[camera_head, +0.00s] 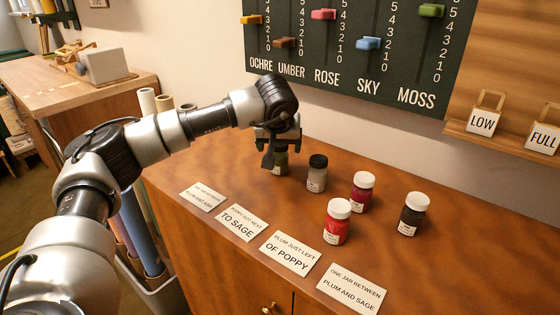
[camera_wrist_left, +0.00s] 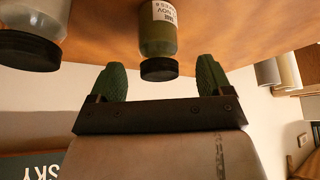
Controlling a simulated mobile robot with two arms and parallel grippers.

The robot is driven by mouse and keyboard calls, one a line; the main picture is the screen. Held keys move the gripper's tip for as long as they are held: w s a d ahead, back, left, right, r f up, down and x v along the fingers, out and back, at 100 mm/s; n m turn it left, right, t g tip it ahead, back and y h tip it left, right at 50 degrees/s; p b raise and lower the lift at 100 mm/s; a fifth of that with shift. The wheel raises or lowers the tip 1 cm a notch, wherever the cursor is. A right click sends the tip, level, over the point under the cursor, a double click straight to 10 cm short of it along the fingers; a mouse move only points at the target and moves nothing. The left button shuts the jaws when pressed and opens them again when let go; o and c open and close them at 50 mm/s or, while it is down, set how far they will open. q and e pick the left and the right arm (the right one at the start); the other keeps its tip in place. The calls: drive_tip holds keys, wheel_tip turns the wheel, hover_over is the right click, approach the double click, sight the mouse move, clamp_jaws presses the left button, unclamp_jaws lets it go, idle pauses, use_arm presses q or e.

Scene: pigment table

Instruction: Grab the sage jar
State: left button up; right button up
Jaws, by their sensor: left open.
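The sage jar is the green-filled jar (camera_head: 280,166) at the back left of the jar group on the brown table, mostly hidden under my left gripper (camera_head: 275,150) in the head view. In the left wrist view the same jar (camera_wrist_left: 158,34) shows a pale label and a black lid. My left gripper (camera_wrist_left: 158,80) is open there, with one green fingertip on each side of the lid. The fingers look apart from the jar, and the jaws hold nothing. My right gripper is not in view.
A pale jar with a black lid (camera_head: 317,180) stands close to the right. A plum jar (camera_head: 361,196), a red jar (camera_head: 336,230) and a dark jar (camera_head: 412,219), all white-lidded, stand farther right. Several cards, including "TO SAGE" (camera_head: 241,223), lie along the table front.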

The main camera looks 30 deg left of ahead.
use_arm(q)
drive_tip(key=x, duration=0.4)
drive_tip(key=shift+w, duration=0.2)
drive_tip(key=c, duration=1.1)
